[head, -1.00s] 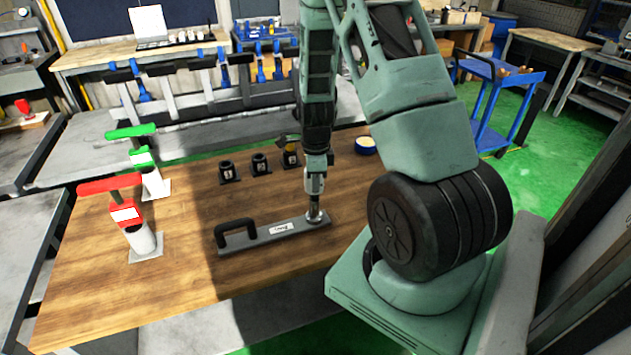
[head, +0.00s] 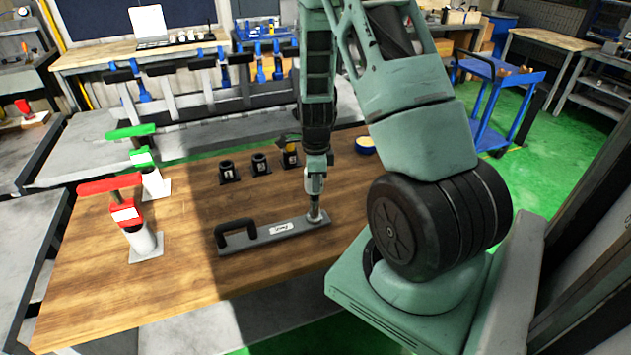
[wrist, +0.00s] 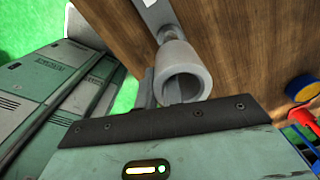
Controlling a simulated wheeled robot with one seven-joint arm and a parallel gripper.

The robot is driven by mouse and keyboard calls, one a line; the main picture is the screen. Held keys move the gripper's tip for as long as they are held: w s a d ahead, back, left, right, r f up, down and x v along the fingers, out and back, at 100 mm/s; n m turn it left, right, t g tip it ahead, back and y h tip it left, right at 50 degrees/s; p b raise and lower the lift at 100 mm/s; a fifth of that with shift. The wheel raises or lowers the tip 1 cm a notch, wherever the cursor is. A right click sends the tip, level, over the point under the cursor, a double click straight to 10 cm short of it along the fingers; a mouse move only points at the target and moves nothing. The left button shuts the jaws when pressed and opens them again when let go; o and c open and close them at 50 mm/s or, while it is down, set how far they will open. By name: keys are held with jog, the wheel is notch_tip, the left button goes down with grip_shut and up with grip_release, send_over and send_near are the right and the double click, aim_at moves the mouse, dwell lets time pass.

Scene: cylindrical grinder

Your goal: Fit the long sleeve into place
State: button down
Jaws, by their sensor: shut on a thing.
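A pale grey hollow sleeve (wrist: 185,75) shows in the wrist view with its wide open end toward the camera. It narrows to a thinner part at the plate. My gripper (head: 315,190) points down and is shut on the sleeve, whose lower part (head: 316,214) shows in the head view at the right end of a dark grey bar. The bar (head: 255,240) lies on the wooden table, with a black handle at its left and a white label. My fingers are mostly hidden in both views. I cannot tell how deeply the sleeve is seated.
Black numbered holders (head: 260,163) stand behind the bar; the rightmost has a yellow-and-black thing in it. A red-handled gauge (head: 122,212) and a green-handled one (head: 142,158) stand at the left in white stands. A yellow-and-blue roll (head: 365,146) lies behind. The table's front left (head: 120,295) is clear.

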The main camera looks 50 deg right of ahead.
jog(key=shift+f+b, duration=1.2)
jog(key=shift+f, duration=0.4)
jog(key=shift+r, duration=0.2)
jog(key=shift+r+p, duration=1.1)
jog(key=shift+r, duration=0.1)
jog(key=shift+f+b, duration=0.95)
jog(key=shift+f, duration=0.45)
dwell(0.9)
